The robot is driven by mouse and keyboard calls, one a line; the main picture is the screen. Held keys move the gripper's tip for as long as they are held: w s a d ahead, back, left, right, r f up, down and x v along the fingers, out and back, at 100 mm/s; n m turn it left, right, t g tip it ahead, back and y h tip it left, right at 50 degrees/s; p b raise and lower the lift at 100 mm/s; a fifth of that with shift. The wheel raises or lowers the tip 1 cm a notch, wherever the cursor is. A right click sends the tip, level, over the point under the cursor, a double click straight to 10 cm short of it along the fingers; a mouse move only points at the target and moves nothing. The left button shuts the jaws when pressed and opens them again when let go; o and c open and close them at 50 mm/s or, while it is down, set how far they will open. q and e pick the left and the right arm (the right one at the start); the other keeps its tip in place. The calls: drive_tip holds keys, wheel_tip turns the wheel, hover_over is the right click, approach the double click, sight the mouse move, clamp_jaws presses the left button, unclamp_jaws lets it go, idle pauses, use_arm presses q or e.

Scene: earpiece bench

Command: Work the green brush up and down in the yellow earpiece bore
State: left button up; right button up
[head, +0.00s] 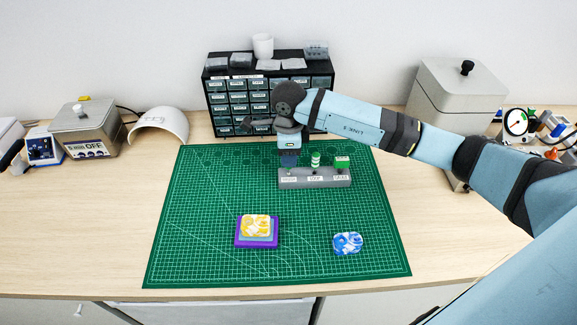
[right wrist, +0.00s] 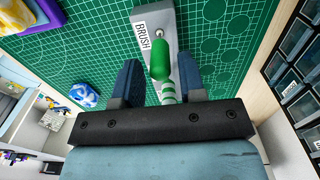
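The yellow-and-white earpiece (head: 256,225) sits on a purple stand (head: 240,244) at the front middle of the mat; its bore is too small to make out. My right gripper (head: 289,160) points down over the left end of the grey tool holder (head: 314,182). In the right wrist view, the green brush (right wrist: 160,62) stands at the holder slot labelled BRUSH. It shows between the two open blue fingers of my right gripper (right wrist: 157,80), with visible gaps on both sides. My left gripper is not in view.
A green-and-white striped tool (head: 315,159) and a green piece (head: 342,162) stand at the holder. A blue-and-white earpiece (head: 348,243) lies at the mat's front right. A drawer cabinet (head: 225,110) stands behind. The left of the green mat (head: 195,205) is clear.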

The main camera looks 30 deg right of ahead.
drive_tip(key=shift+f, duration=0.45)
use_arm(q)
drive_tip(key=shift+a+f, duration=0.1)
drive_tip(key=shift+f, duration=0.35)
use_arm(e)
drive_tip(key=shift+c, duration=0.4)
clamp_jaws()
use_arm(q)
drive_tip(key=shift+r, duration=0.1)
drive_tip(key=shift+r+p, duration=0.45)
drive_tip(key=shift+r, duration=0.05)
use_arm(e)
drive_tip(key=shift+r, duration=1.55)
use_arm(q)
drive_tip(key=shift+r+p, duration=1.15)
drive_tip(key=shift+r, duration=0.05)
use_arm(e)
drive_tip(key=shift+r, duration=2.5)
